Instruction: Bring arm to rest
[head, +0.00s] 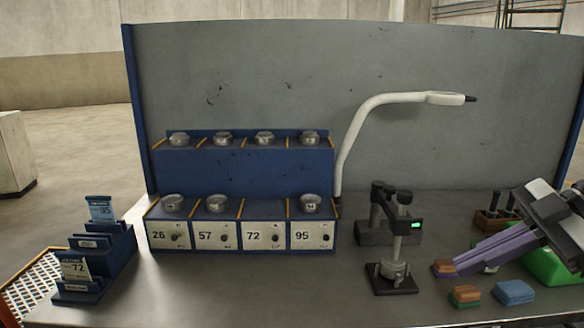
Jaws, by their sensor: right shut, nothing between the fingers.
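My right gripper (464,262) comes in from the right edge with its purple fingers pointing left and down. The fingers look closed together, with nothing visible between them. Their tips are close to a small brown and purple block (443,268) on the bench; I cannot tell whether they touch it. My left gripper is not in view.
A black stand with a green display (391,240) is left of the gripper. Blocks (465,296) (514,292) lie in front; a green container (552,266) is partly hidden behind my arm. A blue numbered rack (240,170), white lamp (385,100) and card holder (95,265) stand further left.

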